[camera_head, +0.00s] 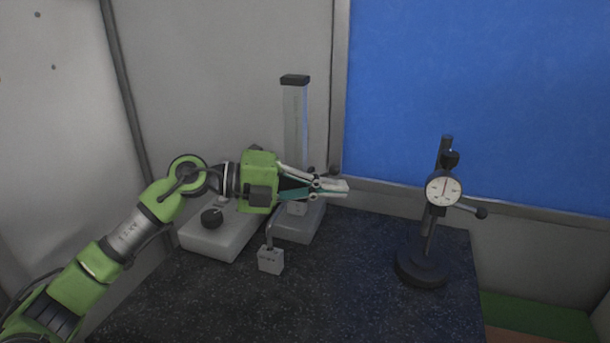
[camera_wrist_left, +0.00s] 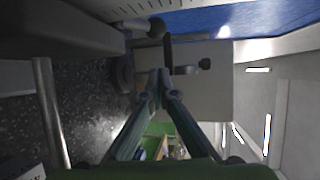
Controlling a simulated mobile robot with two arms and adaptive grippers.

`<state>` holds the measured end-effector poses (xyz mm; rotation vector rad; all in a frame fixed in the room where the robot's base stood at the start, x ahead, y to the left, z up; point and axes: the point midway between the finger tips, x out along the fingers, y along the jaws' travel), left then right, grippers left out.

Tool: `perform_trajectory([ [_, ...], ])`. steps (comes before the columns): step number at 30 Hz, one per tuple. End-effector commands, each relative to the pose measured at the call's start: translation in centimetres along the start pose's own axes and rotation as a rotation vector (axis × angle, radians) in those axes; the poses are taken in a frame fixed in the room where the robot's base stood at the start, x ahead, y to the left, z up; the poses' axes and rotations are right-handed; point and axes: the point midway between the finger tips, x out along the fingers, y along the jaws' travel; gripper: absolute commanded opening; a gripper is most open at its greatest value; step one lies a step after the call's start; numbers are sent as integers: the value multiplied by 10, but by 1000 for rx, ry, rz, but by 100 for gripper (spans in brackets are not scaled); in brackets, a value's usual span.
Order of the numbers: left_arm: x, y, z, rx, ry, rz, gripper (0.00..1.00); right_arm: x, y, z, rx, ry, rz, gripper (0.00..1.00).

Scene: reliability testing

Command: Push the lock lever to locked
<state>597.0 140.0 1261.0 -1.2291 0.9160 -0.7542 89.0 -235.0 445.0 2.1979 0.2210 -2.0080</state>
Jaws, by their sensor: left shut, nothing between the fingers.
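The gauge stand (camera_head: 423,266) is upright at the right of the table, with a round white dial (camera_head: 443,188) on its dark post. A short lever with a dark ball end (camera_head: 481,212) sticks out to the right of the dial; it looks like the lock lever, but I cannot read its lock position. My left gripper (camera_head: 343,187) is shut and empty, left of the dial with a clear gap. In the left wrist view its fingertips (camera_wrist_left: 160,78) meet in front of the stand, whose dark base (camera_wrist_left: 122,75) shows behind them.
A pale base (camera_head: 218,238) with a black knob sits under my arm. A small grey hooked weight (camera_head: 271,261) is nearby. The dark tabletop (camera_head: 340,280) is free in front.

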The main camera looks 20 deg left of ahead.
Motion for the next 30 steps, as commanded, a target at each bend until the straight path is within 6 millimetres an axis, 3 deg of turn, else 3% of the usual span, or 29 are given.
perform_trajectory([
  [2, 18, -3, -1, 0, 3, -3, 0, -7, 0, -1, 0, 1, 0, 0],
  [6, 8, 2, 22, 0, -4, -1, 0, 6, 0, 0, 0, 1, 0, 0],
  [11, 3, 2, 34, -1, -2, 0, 0, 7, 0, 0, 0, 1, 0, 0],
  [24, 0, 0, 38, -1, -1, 0, 0, 7, -1, 0, 1, 1, -1, 0],
  [30, -12, -10, 45, 0, -5, 2, 0, -5, -1, -1, 1, 1, -1, 0],
])
